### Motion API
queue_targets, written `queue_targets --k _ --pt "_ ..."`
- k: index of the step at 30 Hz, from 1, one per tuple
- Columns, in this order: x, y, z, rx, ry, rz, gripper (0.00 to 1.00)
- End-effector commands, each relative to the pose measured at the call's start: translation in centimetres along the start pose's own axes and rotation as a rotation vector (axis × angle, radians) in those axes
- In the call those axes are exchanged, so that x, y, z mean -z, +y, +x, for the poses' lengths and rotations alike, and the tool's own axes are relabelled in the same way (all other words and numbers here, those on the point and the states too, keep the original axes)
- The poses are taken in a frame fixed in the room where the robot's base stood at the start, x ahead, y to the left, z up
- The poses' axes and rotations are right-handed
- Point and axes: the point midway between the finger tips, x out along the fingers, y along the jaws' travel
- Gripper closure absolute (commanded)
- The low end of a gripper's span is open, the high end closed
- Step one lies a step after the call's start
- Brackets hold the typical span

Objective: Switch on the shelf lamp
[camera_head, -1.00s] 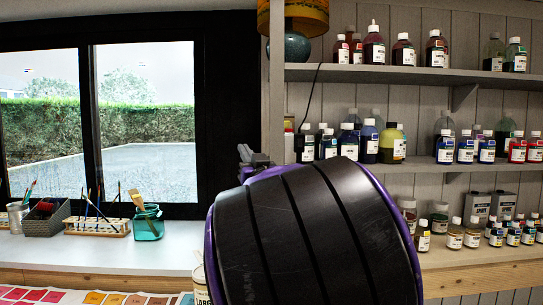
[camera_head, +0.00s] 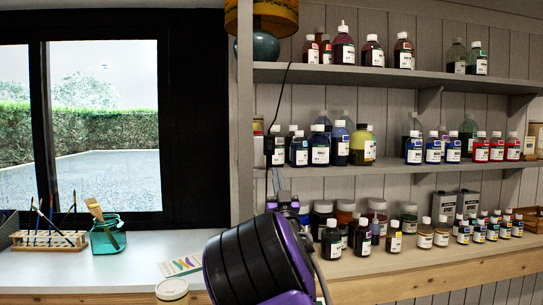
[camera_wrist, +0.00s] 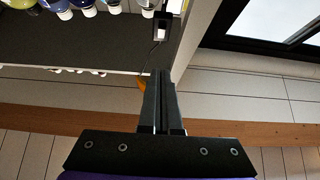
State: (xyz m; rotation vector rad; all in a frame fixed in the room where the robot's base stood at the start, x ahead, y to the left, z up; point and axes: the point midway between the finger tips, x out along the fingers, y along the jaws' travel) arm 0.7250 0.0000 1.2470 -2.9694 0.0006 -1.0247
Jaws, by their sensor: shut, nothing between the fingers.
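The shelf lamp has a teal round base (camera_head: 262,47) and an amber shade (camera_head: 277,12), cut off by the top edge; I see no clear glow. Its thin dark cord (camera_head: 284,80) hangs from the upper shelf to a small black box with a white part (camera_head: 275,150), apparently a switch, at the middle shelf's left end. The wrist view shows this black box (camera_wrist: 160,24) at the top, with the cord beside it. My gripper (camera_head: 282,196) is below the middle shelf in the head view. In the wrist view my gripper (camera_wrist: 161,73) has its fingers together, empty, apart from the box.
Bottles crowd the middle shelf (camera_head: 370,166) right beside the black box. Jars and bottles stand on the wooden-edged counter (camera_head: 420,262) behind my arm. A teal jar of brushes (camera_head: 106,238) and a brush rack (camera_head: 48,240) stand by the window. The counter's left part is mostly clear.

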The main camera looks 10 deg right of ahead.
Motion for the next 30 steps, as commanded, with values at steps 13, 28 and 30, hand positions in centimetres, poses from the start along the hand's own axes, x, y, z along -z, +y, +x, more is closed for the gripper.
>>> queue_targets --k 13,28,30 --pt "0.1 0.0 7.3 0.002 0.001 -0.003 1.00" --pt "-2.5 0.0 11.5 0.001 0.000 -0.002 1.00" --pt "-2.7 0.0 11.7 0.001 -0.001 -0.002 1.00"
